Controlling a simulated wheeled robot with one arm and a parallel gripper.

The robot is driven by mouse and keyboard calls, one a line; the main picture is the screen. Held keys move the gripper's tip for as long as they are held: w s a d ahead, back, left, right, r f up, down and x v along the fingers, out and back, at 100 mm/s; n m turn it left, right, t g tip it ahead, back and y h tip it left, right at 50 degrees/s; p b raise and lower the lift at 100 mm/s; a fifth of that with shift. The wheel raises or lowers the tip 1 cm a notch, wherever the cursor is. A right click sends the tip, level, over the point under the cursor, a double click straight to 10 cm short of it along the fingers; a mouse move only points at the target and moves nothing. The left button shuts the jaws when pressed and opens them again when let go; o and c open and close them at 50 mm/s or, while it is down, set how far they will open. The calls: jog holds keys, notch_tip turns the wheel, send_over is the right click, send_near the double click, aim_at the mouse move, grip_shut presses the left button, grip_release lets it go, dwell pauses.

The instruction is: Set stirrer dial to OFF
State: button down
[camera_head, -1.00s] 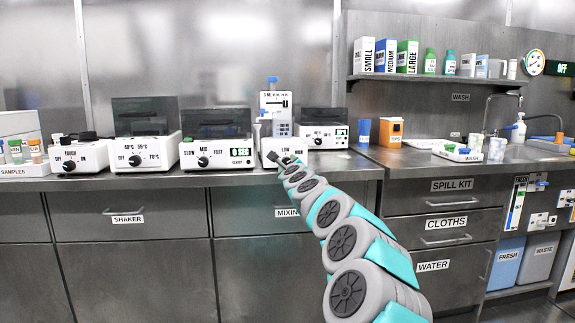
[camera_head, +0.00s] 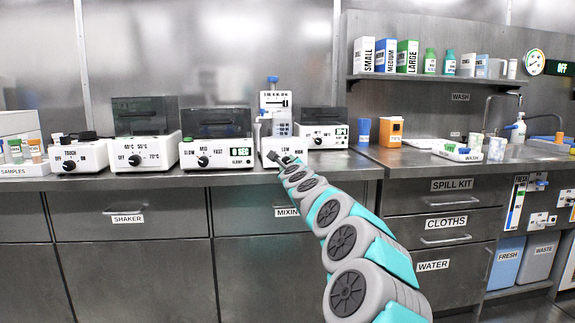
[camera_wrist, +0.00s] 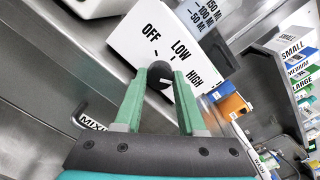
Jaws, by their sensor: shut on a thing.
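The stirrer is a white box (camera_wrist: 128,42) with OFF, LOW and HIGH printed on its front; it also stands on the bench in the head view (camera_head: 269,143). Its black round dial (camera_wrist: 158,72) sits below the labels in the wrist view. A short light mark on the dial's side lies toward HIGH, but its exact setting is hard to read. My gripper (camera_wrist: 160,78) has its two green fingers on either side of the dial, shut on it. In the head view, my gripper (camera_head: 276,156) covers the dial.
A heater with a 70°C dial (camera_head: 143,154) and a timer unit (camera_head: 215,153) stand to the left. Another white device (camera_head: 325,137) stands close on the right. An orange box (camera_head: 391,131) is farther right.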

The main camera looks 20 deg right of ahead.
jog(key=n, duration=0.7)
jog(key=shift+n, duration=0.3)
jog(key=n, duration=0.3)
jog(key=shift+r+n, duration=0.1)
jog(key=shift+n, duration=0.2)
jog(key=n, duration=0.3)
jog(key=shift+n, duration=0.3)
jog(key=n, duration=0.4)
jog(key=shift+n, duration=0.3)
jog(key=shift+a+n+b, duration=0.1)
jog(key=shift+n+b, duration=0.35)
jog(key=shift+n, duration=1.75)
